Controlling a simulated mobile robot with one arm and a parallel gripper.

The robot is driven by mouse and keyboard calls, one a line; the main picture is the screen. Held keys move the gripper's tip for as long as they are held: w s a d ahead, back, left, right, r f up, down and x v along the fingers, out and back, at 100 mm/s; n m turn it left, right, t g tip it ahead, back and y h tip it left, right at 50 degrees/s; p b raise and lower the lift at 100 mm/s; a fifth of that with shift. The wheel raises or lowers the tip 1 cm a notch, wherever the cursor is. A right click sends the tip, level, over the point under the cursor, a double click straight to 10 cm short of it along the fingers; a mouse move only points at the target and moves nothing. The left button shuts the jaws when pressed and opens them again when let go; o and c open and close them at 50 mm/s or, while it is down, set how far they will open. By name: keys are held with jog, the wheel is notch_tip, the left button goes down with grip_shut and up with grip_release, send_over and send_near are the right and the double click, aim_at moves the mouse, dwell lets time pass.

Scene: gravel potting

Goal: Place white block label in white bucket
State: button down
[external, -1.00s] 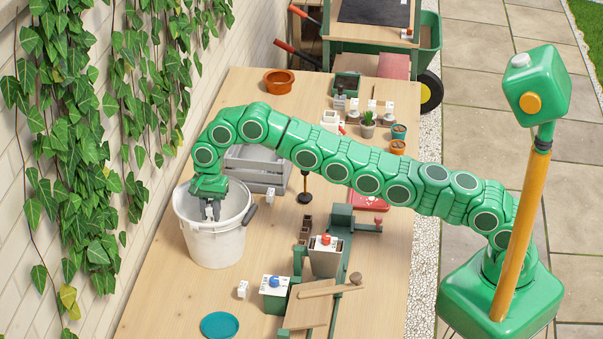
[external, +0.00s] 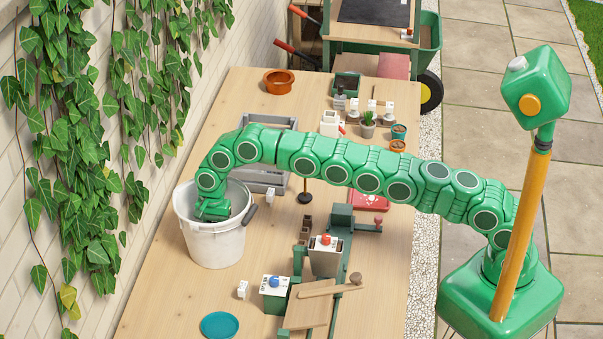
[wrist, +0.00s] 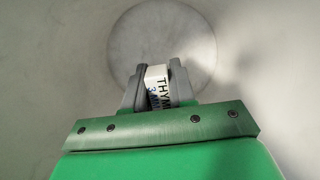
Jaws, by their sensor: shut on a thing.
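The white bucket (external: 215,246) stands on the table's left side, its dark handle grip at the right rim. My gripper (wrist: 160,78) is inside the bucket, pointing down toward its round floor. In the wrist view its grey fingers are shut on a white block label (wrist: 157,76) with dark print reading "THYM" and some blue marks. The label is above the bucket floor (wrist: 160,30); I cannot tell how far. In the external view the bucket wall hides the fingers and the label.
A grey crate (external: 264,178) stands just behind the bucket. A small white block (external: 242,289) and a teal saucer (external: 220,325) lie in front. A green bench fixture (external: 341,218) stands to the right. Ivy (external: 80,130) hangs on the wall at left.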

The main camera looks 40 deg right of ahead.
jog(key=shift+f, duration=1.45)
jog(key=shift+f, duration=0.1)
jog(key=c, duration=0.9)
grip_release()
jog(key=shift+c, duration=0.2)
jog(key=shift+w+d+r, duration=0.15)
jog(key=shift+r, duration=1.1)
jog(key=shift+w+d+r, duration=0.1)
jog(key=shift+r, duration=1.2)
jog(key=shift+w+d+r, duration=0.15)
jog(key=shift+r, duration=1.1)
